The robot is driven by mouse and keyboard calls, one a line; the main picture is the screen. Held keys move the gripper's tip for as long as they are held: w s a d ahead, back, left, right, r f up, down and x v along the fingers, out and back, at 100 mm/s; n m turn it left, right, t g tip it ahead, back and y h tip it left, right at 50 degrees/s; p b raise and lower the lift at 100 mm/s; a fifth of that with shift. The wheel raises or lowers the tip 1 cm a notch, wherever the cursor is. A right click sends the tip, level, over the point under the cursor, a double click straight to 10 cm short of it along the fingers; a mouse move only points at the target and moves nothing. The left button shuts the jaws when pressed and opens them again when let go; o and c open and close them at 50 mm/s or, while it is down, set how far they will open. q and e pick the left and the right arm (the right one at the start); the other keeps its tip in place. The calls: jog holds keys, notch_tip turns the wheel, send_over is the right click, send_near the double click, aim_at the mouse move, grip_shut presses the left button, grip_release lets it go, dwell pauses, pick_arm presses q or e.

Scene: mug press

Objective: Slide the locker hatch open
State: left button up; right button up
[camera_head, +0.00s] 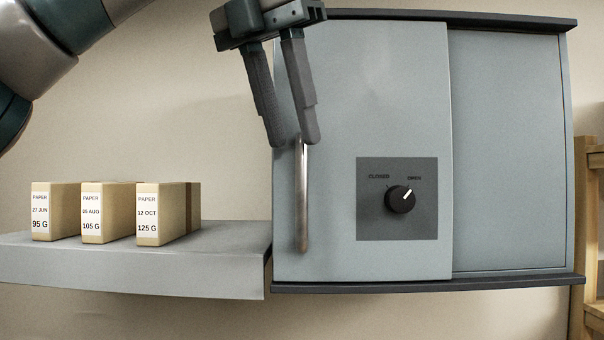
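The grey locker (510,150) hangs on the wall at the right. Its sliding hatch (385,85) covers the left and middle part, with a plain panel to its right. A vertical metal bar handle (302,215) runs along the hatch's left side. A dark plate on the hatch carries a black knob (400,199), its white mark pointing toward "OPEN". My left gripper (295,142) comes down from above, fingers apart, with its tips at the handle's upper end. I cannot tell whether the fingers touch the handle. My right gripper is not in view.
Three paper boxes (160,213) stand on a grey shelf (130,272) left of the locker. A wooden rack (590,240) stands at the far right. Dark rails edge the locker's top and bottom. The wall above the boxes is clear.

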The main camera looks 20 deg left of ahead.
aim_at(298, 156)
pick_arm(q)
jog(key=p+x, duration=0.1)
jog(key=x, duration=0.5)
jog(key=shift+f, duration=0.2)
grip_shut()
